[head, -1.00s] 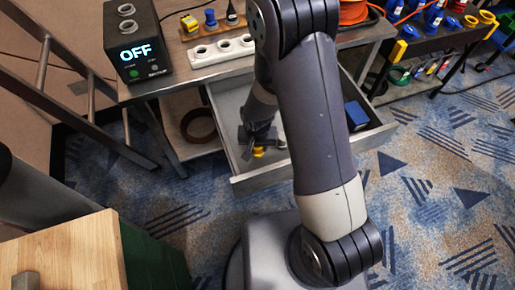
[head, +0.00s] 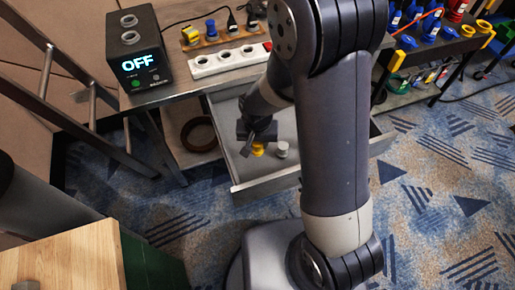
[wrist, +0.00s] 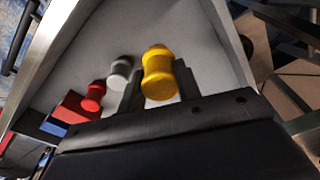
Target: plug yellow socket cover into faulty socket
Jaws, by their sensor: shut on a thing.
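The yellow socket cover (wrist: 158,72) is a ribbed plug shape in the open drawer (head: 228,178); it also shows in the head view (head: 258,149). My gripper (wrist: 158,88) is shut on it, one dark finger at each side. In the head view my gripper (head: 257,140) points down inside the drawer. A white socket cover (wrist: 120,70) stands just left of the yellow one in the wrist view. Sockets show on the white power strip (head: 230,59) and on top of the black box (head: 139,58) reading OFF. I cannot tell which socket is faulty.
In the wrist view a red cover (wrist: 93,95) and a red-and-blue item (wrist: 70,113) lie left of the white cover. A ladder (head: 45,80) leans at the left. The drawer walls surround my gripper.

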